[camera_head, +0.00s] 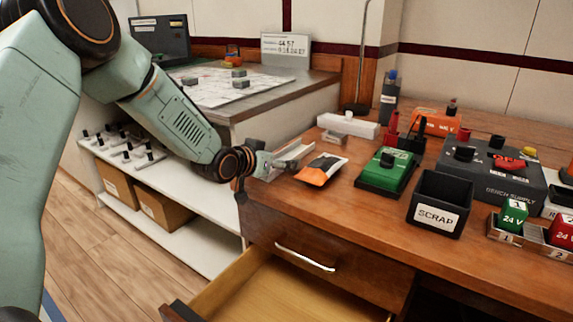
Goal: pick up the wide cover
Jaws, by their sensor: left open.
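A long white piece (348,125) with a small raised knob lies toward the back left of the wooden desk. It looks like the wide cover, though no label on it can be read. My left gripper (298,158) is at the desk's left edge, its fingers apart and empty. It points right, just left of and in front of the white piece, and is apart from it. An orange and black packet (322,169) lies just right of and below the fingertips. My right gripper is not in view.
A green device (387,170), a black SCRAP bin (439,204) and a grey bench supply (490,170) crowd the desk (320,215) to the right. An open drawer (270,290) juts out below. A lamp pole (362,55) stands behind the white piece.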

